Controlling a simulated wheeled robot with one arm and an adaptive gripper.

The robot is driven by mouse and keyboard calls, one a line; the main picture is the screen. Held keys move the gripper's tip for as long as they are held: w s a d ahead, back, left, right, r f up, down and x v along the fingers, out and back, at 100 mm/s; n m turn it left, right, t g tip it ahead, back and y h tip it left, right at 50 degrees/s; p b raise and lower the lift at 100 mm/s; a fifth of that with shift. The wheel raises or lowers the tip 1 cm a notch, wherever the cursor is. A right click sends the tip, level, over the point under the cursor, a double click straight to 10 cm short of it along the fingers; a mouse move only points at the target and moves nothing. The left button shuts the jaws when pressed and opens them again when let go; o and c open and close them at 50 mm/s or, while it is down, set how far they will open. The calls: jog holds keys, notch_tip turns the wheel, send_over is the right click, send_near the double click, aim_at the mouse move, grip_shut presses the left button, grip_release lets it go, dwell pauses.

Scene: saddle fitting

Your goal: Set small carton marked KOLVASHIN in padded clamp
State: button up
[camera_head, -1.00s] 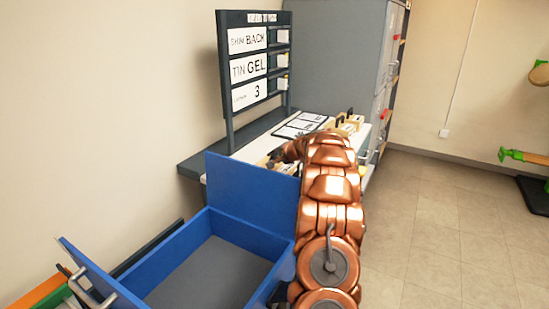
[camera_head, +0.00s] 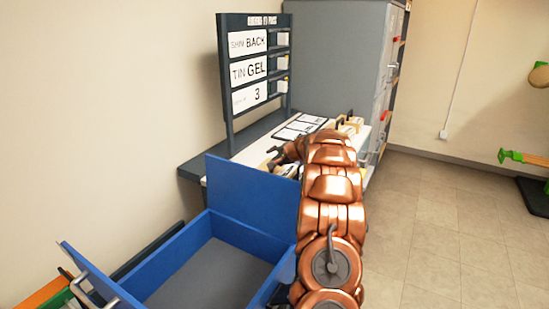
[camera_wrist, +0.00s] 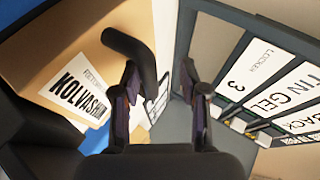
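A tan carton with a white label reading KOLVASHIN (camera_wrist: 85,50) fills the left of the wrist view, close to my gripper. The carton lies to the left of the left finger, outside the gap. A black rounded bar (camera_wrist: 132,52) stands beside the carton and the left finger; I cannot tell what it belongs to. In the head view my gripper (camera_head: 274,156) is over the table, partly hidden by my arm. I cannot make out the padded clamp for certain.
A sign board (camera_head: 253,70) reading BACK, GEL and 3 stands at the table's left end. The white table (camera_head: 330,132) holds printed cards (camera_head: 300,126) and small tan items. A blue open box (camera_head: 250,190) is in front; grey cabinets (camera_head: 340,55) stand behind.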

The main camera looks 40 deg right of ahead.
jog(key=b+v, duration=0.2)
jog(key=v, duration=0.9)
jog(key=shift+s+r, duration=0.2)
jog(key=shift+s, duration=0.15)
jog(key=shift+a, duration=0.1)
jog(key=a+n+g+y, duration=0.3)
jog(key=a+n+y, duration=0.3)
jog(key=a, duration=2.3)
jog(key=s+a+f+n+g, duration=0.1)
jog(key=s+a+n+g, duration=0.1)
jog(key=s+a, duration=0.45)
jog(key=s+a+f+n+g, duration=0.1)
jog(key=s+a+n+g, duration=0.2)
jog(key=a, duration=0.7)
jog(key=s+a+f+n+g+h, duration=0.1)
jog(key=s+n, duration=0.1)
jog(key=s, duration=0.8)
jog(key=s+a+f+n+g+h, duration=0.2)
jog(key=s, duration=0.8)
jog(key=s+a+f+n+g+h, duration=0.1)
jog(key=s+a+f+g, duration=0.1)
jog(key=s, duration=0.8)
jog(key=shift+f+n, duration=0.25)
jog(key=shift+n, duration=0.15)
jog(key=shift+a, duration=0.1)
